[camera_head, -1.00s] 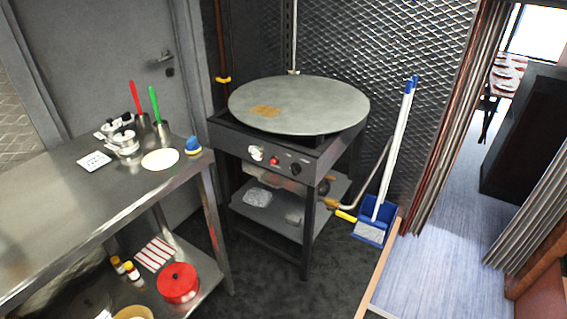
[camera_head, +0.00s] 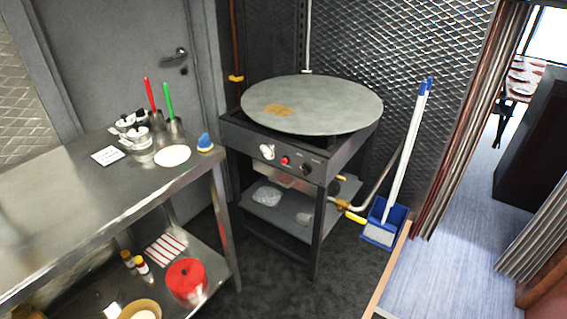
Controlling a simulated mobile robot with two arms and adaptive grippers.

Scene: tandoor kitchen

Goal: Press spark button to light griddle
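The griddle (camera_head: 330,108) is a large round grey plate with a brownish patch, on a dark metal stand near the back wall. On the stand's front panel are a white round fitting (camera_head: 267,152), a small red button (camera_head: 285,161) and a black knob (camera_head: 306,169). I take the red button to be the spark button, but its label is too small to read. No flame shows under the plate. Neither of my grippers is in view.
A steel table (camera_head: 70,205) stands at left with pots, a sponge and a white disc. A red pot (camera_head: 186,280) sits on its lower shelf. A blue dustpan (camera_head: 384,222) and broom stand right of the griddle. Dark floor (camera_head: 275,285) between them is clear.

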